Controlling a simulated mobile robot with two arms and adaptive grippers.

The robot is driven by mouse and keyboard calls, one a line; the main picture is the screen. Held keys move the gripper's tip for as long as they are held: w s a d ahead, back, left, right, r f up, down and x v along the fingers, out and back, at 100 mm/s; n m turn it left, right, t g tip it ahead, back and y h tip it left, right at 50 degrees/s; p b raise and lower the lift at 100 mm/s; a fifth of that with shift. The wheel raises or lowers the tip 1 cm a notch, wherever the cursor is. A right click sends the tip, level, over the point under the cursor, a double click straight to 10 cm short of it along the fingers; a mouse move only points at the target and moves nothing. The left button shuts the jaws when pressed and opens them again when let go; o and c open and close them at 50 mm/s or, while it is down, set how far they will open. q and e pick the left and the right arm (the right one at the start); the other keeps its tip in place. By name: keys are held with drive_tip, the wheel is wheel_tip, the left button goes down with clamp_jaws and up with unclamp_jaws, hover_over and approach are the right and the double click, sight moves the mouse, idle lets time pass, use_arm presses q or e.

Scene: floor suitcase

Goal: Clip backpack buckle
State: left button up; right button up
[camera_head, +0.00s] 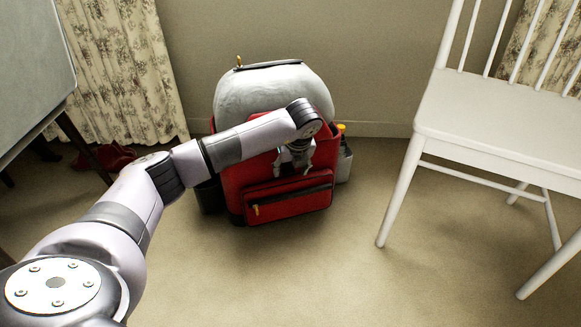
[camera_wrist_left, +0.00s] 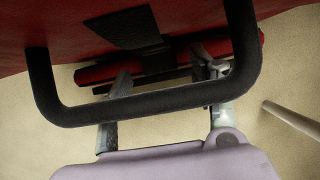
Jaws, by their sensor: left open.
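A red backpack (camera_head: 228,180) with a pale grey upper part stands upright on the floor against the wall, and a red front pocket (camera_head: 290,205) shows low on it. My left gripper (camera_head: 294,170) is open at the backpack's front, just above that pocket. In the left wrist view my two fingers (camera_wrist_left: 163,80) are apart beneath red fabric (camera_wrist_left: 50,25). A black strap-like piece (camera_wrist_left: 123,27) lies on the fabric. A black U-shaped bar (camera_wrist_left: 130,109) crosses close to the camera; I cannot tell what it belongs to. I cannot make out the buckle in the head view, where my arm covers part of the backpack.
A white chair (camera_head: 505,110) stands to the right. The carpet in front is clear.

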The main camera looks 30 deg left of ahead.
use_arm(q)
drive_tip(key=v, duration=1.2)
